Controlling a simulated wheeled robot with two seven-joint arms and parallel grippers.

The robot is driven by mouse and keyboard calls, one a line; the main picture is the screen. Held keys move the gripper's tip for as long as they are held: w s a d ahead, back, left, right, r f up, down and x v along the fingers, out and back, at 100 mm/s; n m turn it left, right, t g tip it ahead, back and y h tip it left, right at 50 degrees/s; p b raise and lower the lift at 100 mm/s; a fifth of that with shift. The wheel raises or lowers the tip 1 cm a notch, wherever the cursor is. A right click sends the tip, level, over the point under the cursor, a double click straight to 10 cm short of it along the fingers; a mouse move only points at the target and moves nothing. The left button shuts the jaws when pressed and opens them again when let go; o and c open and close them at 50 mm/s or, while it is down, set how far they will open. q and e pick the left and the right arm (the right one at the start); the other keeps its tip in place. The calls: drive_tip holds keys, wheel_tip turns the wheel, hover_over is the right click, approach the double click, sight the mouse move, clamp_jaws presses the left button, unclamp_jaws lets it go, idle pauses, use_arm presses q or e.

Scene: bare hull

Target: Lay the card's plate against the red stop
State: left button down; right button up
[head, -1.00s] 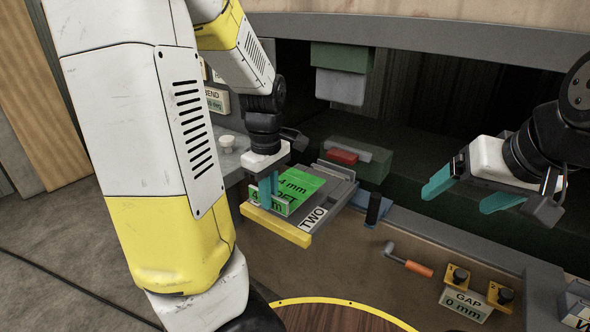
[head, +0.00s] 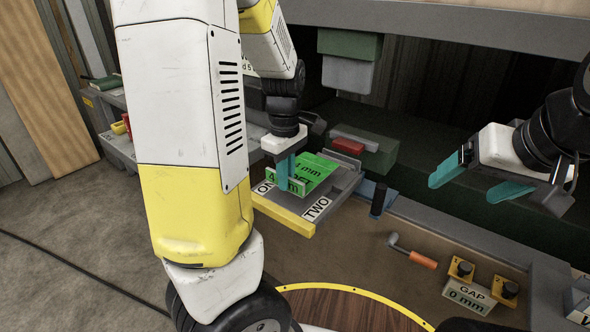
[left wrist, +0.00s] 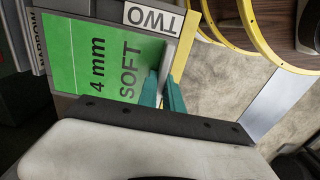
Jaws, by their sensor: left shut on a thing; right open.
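The card has a green plate (head: 318,168) marked 4 mm SOFT and an upright green tab at its near end. My left gripper (head: 288,178) is shut on that tab. The plate is over the grey tray (head: 346,187); I cannot tell whether it rests on it or hovers just above. In the left wrist view the plate (left wrist: 92,62) lies flat beside the teal fingers (left wrist: 163,90). The red stop (head: 347,146) is behind the tray, beyond the plate's far end, with a small gap apparent. My right gripper (head: 472,186) is open and empty at the right.
A yellow bar (head: 283,214) runs along the tray's front, near the ONE and TWO labels (head: 317,208). A dark post (head: 378,200), an orange-handled lever (head: 421,260) and a GAP 0 mm sign (head: 470,294) with knobs are to the right. A grey block (head: 347,74) hangs above.

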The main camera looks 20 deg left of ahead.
sight(318, 162)
use_arm(q)
drive_tip(key=w+d, duration=0.1)
drive_tip(key=w, duration=0.1)
drive_tip(key=w+d+f, duration=0.1)
drive_tip(key=w, duration=0.4)
drive_tip(key=shift+w+d+f, duration=0.15)
drive_tip(key=shift+w+d, duration=0.25)
drive_tip(key=w, duration=0.1)
drive_tip(key=w+d, duration=0.1)
drive_tip(key=w, duration=0.1)
drive_tip(key=w+f, duration=0.1)
drive_tip(key=shift+w+d, duration=0.2)
drive_tip(key=shift+d, duration=0.15)
drive_tip(key=shift+f, duration=0.85)
drive_tip(key=shift+w+d, duration=0.25)
drive_tip(key=shift+w, duration=0.45)
drive_tip(key=c, duration=0.9)
unclamp_jaws()
drive_tip(key=shift+f, duration=0.1)
drive_tip(key=shift+c, duration=0.2)
drive_tip(key=shift+r, duration=2.55)
